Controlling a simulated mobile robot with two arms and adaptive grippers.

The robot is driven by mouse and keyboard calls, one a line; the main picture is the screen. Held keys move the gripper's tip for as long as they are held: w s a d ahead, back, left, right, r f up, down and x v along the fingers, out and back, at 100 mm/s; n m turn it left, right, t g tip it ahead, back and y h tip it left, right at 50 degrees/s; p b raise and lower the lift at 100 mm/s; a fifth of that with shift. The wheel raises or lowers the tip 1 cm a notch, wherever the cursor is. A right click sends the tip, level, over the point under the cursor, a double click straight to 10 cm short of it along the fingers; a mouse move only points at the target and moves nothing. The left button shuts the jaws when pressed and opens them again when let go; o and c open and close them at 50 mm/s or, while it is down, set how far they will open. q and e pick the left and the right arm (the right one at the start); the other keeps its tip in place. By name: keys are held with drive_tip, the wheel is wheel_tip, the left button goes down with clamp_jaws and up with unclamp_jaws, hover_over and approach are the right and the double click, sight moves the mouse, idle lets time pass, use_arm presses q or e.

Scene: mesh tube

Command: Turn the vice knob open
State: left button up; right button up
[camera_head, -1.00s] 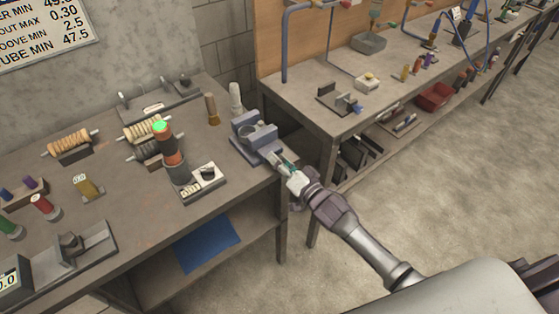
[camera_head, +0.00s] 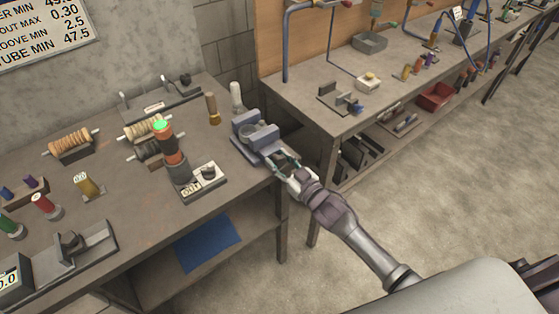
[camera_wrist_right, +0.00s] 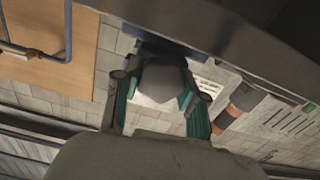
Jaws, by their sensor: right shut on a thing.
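The grey-blue vice (camera_head: 246,124) sits at the right end of the workbench, with a round ring-like part (camera_head: 252,128) between its jaws. Its knob, a grey rounded piece (camera_wrist_right: 163,82), fills the middle of the right wrist view. My right gripper (camera_head: 283,166) reaches the vice's front end from the lower right, at the bench edge. In the right wrist view its two green-padded fingers (camera_wrist_right: 154,100) lie on either side of the knob, shut on it. In the head view the fingers largely hide the knob. My left gripper is not in view.
A white bottle (camera_head: 235,96) and a brown peg (camera_head: 212,108) stand behind. A second bench (camera_head: 330,121) lies to the right.

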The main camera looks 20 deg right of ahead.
drive_tip(key=n+b, duration=0.1)
drive_tip(key=n, duration=0.5)
drive_tip(key=shift+f+n, duration=0.1)
drive_tip(key=shift+n, duration=0.2)
drive_tip(key=n+b, duration=0.1)
drive_tip(key=n, duration=0.5)
drive_tip(key=shift+a+f, duration=0.1)
drive_tip(key=shift+a, duration=0.05)
drive_tip(key=o, duration=0.9)
drive_tip(key=shift+s, duration=0.1)
